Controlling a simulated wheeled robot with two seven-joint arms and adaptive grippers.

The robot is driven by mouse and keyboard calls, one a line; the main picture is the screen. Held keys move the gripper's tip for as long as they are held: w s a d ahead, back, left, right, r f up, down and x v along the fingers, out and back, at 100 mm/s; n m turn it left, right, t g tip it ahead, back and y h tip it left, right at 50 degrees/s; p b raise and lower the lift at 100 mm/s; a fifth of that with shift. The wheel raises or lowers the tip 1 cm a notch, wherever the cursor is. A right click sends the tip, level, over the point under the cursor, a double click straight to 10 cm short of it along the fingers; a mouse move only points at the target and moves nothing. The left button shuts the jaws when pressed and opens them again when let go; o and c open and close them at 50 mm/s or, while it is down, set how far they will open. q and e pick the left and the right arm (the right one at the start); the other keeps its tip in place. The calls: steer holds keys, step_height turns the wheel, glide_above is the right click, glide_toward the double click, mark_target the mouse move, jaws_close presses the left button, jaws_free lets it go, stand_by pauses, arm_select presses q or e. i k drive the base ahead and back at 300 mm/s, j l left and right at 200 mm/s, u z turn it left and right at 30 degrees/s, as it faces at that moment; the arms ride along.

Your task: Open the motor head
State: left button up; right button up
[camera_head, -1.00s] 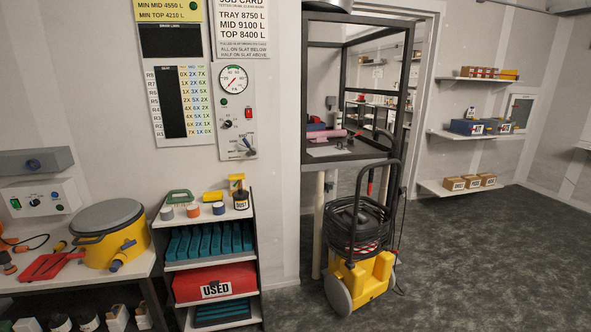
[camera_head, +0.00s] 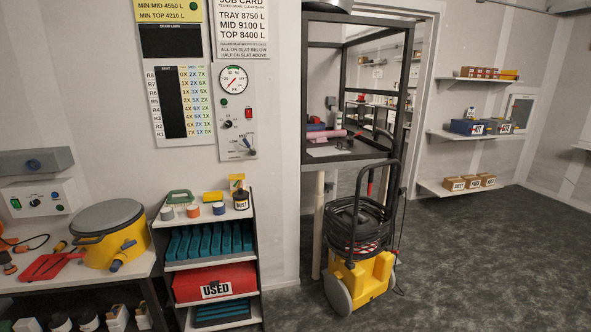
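A yellow drum with a grey lid (camera_head: 109,232) stands on the bench at the left; its lid lies on top and looks closed. It has a dark latch or handle on its side and a yellow and blue fitting low at its front. I cannot tell for certain whether this is the motor head. Neither of my grippers shows in the head view.
A wall panel (camera_head: 236,112) carries a gauge and a lever. A shelf rack (camera_head: 211,261) holds teal parts and a red box marked USED. A yellow wheeled machine (camera_head: 361,280) with coiled hose stands before a dark frame. Carpeted floor (camera_head: 480,270) at right is clear.

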mark_target(102, 219)
steer(key=u, duration=1.3)
steer(key=i+j+z, duration=0.25)
steer(key=i+j, duration=0.15)
steer(key=i+j+z, duration=0.25)
steer(key=j, duration=0.3)
steer(key=i, duration=0.15)
